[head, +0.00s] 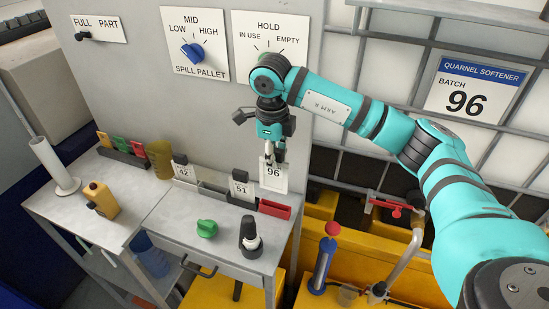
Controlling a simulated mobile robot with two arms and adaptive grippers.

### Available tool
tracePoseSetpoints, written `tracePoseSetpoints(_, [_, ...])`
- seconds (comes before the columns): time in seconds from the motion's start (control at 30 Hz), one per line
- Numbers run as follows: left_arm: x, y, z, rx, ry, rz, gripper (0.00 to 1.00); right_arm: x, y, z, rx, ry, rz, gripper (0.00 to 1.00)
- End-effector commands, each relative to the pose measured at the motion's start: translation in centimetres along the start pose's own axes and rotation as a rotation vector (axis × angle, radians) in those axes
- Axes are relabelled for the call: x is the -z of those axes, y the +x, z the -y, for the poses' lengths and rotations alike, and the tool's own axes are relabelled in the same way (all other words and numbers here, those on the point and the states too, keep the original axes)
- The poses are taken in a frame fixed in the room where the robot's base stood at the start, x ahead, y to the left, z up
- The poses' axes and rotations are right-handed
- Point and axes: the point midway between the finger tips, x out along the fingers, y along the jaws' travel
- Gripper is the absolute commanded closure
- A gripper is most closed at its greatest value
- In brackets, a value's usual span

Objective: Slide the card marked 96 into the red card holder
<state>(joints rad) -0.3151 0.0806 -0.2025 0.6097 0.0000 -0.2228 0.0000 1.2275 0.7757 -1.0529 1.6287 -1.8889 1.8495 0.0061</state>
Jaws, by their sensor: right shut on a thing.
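My right gripper (274,158) is shut on the top of a white card marked 96 (273,181). The card hangs upright, its face and number turned to the camera. The red card holder (275,209) stands at the right end of a row of holders on the grey bench, near the bench's right edge. The card's lower edge shows just above the holder in the picture; a small gap seems to separate them, but I cannot tell the depth between them. My left gripper is not in view.
Cards marked 51 (241,187) and 42 (183,170) stand in neighbouring holders. A green knob (207,228) and a black-and-white object (251,237) are on the bench front. A panel with a blue dial (192,52) rises behind. A batch 96 sign (470,90) hangs right.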

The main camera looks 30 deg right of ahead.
Motion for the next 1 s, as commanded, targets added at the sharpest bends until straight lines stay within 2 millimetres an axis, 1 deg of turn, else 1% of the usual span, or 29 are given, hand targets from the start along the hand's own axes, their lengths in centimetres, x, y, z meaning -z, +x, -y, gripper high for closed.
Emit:
tracePoseSetpoints(0.03, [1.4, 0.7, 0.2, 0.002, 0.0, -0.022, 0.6, 0.0, 0.3, -0.1, 0.022, -0.002, 0.001, 1.0])
tracePoseSetpoints(0.1, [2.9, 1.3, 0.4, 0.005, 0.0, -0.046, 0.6, 0.0, 0.5, -0.1, 0.058, -0.003, 0.0, 1.0])
tracePoseSetpoints(0.17, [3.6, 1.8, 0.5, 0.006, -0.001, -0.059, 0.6, 0.1, 0.7, -0.1, 0.084, -0.002, 0.0, 1.0])
tracePoseSetpoints(0.2, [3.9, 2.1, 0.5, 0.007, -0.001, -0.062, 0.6, 0.1, 1.1, -0.1, 0.079, 0.0, -0.002, 1.0])
tracePoseSetpoints(0.33, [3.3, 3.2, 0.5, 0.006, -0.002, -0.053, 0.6, 0.1, 2.5, -0.3, 0.077, 0.0, -0.001, 1.0])
tracePoseSetpoints(0.5, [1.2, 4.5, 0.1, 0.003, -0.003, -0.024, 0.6, 0.1, 4.2, -0.4, 0.077, 0.0, -0.001, 1.0])
tracePoseSetpoints(0.6, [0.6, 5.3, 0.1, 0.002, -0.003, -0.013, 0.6, 0.1, 5.0, -0.5, 0.077, 0.0, -0.001, 1.0])
tracePoseSetpoints(0.8, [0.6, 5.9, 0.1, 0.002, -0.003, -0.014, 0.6, 0.1, 5.9, -0.5, 0.077, 0.0, -0.001, 1.0])
tracePoseSetpoints(1.0, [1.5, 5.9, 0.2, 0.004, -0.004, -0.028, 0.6, 0.0, 5.9, -0.5, 0.077, 0.0, -0.001, 1.0])
